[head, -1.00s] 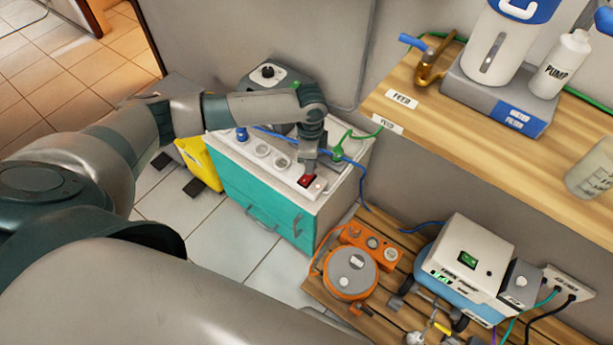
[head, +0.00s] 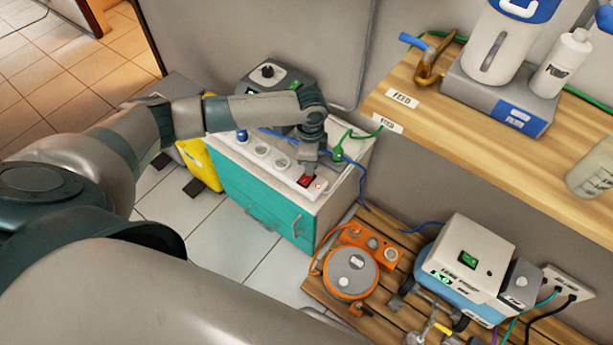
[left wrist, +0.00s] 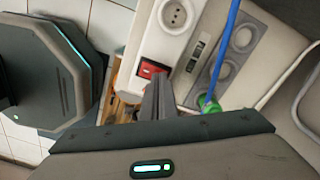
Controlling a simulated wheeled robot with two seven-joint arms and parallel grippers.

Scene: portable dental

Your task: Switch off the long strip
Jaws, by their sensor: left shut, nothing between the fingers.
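The long white power strip (head: 250,160) lies along the front of the teal cabinet's top, with several round sockets. Its red rocker switch (head: 305,181) is at the right end, and a small light glows beside it. My left gripper (head: 308,170) is shut and empty, pointing down at the switch. In the left wrist view the shut fingertips (left wrist: 156,80) are at the edge of the red switch (left wrist: 149,69), partly covering it. I cannot tell whether they touch it. The strip (left wrist: 172,22) also shows there. My right gripper is not in view.
The teal cabinet (head: 262,203) stands against the wall. A dark device with a knob (head: 268,72) and blue and green cables lie behind the strip. An orange unit (head: 350,272) and a white-and-blue machine (head: 470,260) sit on a slatted bench. A wooden shelf (head: 400,85) is at right.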

